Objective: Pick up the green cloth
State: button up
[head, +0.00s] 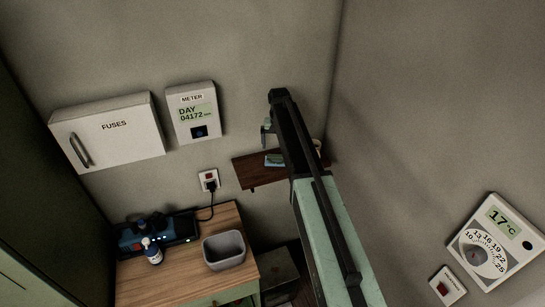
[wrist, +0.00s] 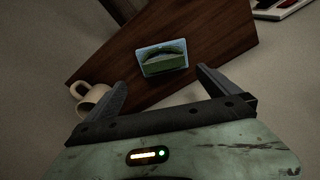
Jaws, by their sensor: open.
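In the head view my gripper (head: 266,132) shows beside the arm's end.
A cream mug (wrist: 92,102) stands at the shelf's edge, close to my left finger in the wrist view. A wall socket (head: 209,180) with a plug is left of the shelf. Below are a wooden bench (head: 140,285), a grey bin (head: 224,250) and a bottle (head: 152,252).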

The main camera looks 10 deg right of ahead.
aim_at(276, 155)
jog(key=shift+s+a+f+b, duration=0.1)
jog(key=shift+f+b, duration=0.3)
notch_tip(276, 155, down, 2)
jog(key=shift+a+b, duration=0.1)
jog(key=shift+b, duration=0.9)
jog(key=shift+w, duration=0.25)
jog(key=f+b, duration=0.5)
jog(key=shift+w+a+f, duration=0.1)
jog(key=shift+a, duration=0.1)
jog(key=shift+r, duration=0.2)
jog(key=c, duration=1.2)
jog(key=shift+r+p, duration=0.55)
jog(key=shift+p, duration=0.15)
notch_tip(276, 155, up, 3)
jog(key=p, duration=0.3)
jog(key=shift+r, duration=0.15)
jog(key=s+a, duration=0.2)
jog(key=s, duration=0.5)
jog(key=s+a, duration=0.3)
jog(key=s, duration=0.5)
jog(key=shift+s+r+p, duration=0.15)
jog(key=shift+r+p, duration=0.15)
jog(key=shift+p, duration=0.15)
